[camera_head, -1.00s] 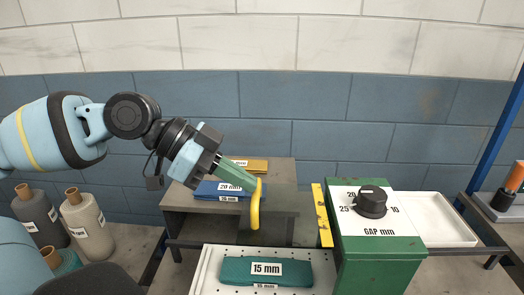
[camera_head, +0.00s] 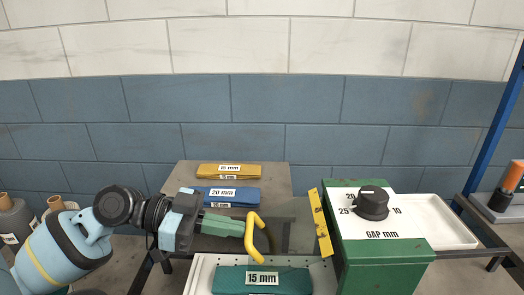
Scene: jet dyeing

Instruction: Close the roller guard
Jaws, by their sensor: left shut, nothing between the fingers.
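The roller guard (camera_head: 302,228) is a see-through dark panel left of the green gap box, with a yellow-and-black striped right edge (camera_head: 320,222). It is tilted. Its bent yellow handle (camera_head: 250,240) is at the left. My left gripper (camera_head: 240,228) comes in from the left, with its green fingers shut and empty. Their tips meet the handle in the picture; I cannot tell whether they touch it. The rollers cannot be made out. My right gripper is not in view.
The green box (camera_head: 385,262) with a black gap knob (camera_head: 371,203) stands right of the guard, beside a white tray (camera_head: 436,222). Folded yellow (camera_head: 229,171), blue (camera_head: 222,196) and teal (camera_head: 262,282) cloths lie left and in front. A blue post (camera_head: 494,130) rises at right.

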